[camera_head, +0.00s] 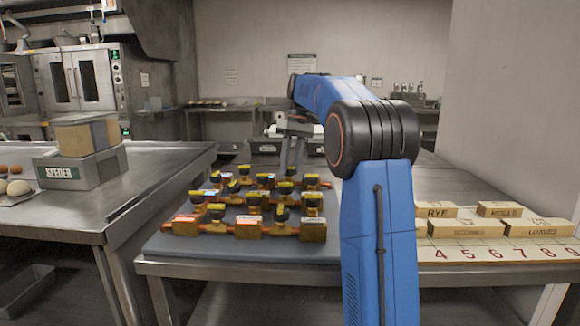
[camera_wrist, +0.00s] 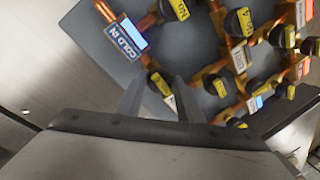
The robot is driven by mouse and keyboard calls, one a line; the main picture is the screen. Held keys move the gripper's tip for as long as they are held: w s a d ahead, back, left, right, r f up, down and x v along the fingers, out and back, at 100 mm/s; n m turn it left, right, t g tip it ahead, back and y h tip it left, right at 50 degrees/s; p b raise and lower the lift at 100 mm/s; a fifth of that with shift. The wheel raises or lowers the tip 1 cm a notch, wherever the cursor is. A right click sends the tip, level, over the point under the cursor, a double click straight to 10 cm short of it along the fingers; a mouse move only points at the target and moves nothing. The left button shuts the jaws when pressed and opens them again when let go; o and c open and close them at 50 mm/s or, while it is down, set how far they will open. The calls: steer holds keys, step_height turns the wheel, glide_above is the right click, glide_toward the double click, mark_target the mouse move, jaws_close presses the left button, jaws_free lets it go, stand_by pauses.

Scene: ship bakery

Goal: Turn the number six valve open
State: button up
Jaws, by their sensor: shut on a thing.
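A board (camera_head: 168,243) on the metal table carries copper pipework with several black-knobbed valves, each with a yellow tag. My gripper (camera_head: 290,160) reaches down over the far side of the board. In the wrist view, my gripper's fingers (camera_wrist: 160,82) are on either side of one black valve knob with a yellow tag (camera_wrist: 160,85), shut on it. That tag's number is not readable, so I cannot tell whether it is the number six valve. A blue-and-white "COLD IN" label (camera_wrist: 126,38) sits on the pipework nearby. The lower part of the held valve is hidden.
Other valves (camera_head: 216,212) stand close around the held one. Wooden blocks marked RYE, ROLLS, SCONES and LOAVES (camera_head: 455,229) sit on a numbered strip (camera_head: 500,253) at right. A SEEDER box (camera_head: 85,170) stands on the left table; a gap separates the tables.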

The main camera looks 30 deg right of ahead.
steer(key=o, duration=1)
steer(key=shift+d, duration=0.15)
steer(key=v, duration=1.1)
steer(key=shift+r, duration=0.4)
